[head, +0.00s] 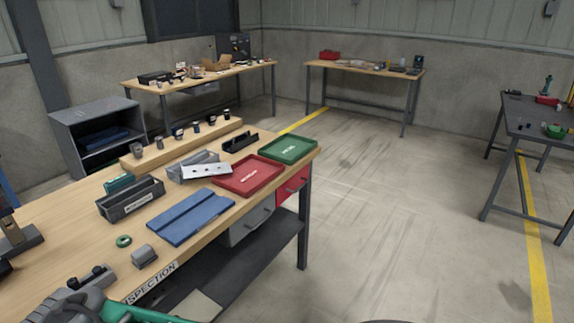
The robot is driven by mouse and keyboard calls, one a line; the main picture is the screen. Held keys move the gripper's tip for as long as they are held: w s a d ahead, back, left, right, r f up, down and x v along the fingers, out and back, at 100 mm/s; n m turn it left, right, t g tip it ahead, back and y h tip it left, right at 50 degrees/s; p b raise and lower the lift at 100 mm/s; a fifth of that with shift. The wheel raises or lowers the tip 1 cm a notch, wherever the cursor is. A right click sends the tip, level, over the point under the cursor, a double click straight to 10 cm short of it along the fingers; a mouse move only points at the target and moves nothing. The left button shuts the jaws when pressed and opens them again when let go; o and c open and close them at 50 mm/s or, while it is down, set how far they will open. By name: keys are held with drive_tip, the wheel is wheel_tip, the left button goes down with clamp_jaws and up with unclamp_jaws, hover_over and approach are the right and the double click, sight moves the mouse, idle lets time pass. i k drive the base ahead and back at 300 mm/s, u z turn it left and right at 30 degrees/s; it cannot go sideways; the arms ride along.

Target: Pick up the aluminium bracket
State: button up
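A pale silvery piece with small dark holes (206,170), which looks like the aluminium bracket, lies on the wooden inspection bench (75,215). It is behind the blue grooved block (190,216) and left of the red tray. It sits against or partly over a grey box-like part (188,164); I cannot tell whether it rests on it.
The red tray (248,190) and green tray (288,160) lie at the bench's right end. A dark grey bin (130,208), green ring (124,240) and small grey block (144,256) are left. Open floor (400,220) lies right of the bench.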

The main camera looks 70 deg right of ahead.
sight(187, 172)
drive_tip(key=z, duration=1.25)
drive_tip(key=k, duration=1.15)
drive_tip(key=z, duration=0.3)
drive_tip(key=i, duration=1.15)
drive_tip(key=u, duration=0.1)
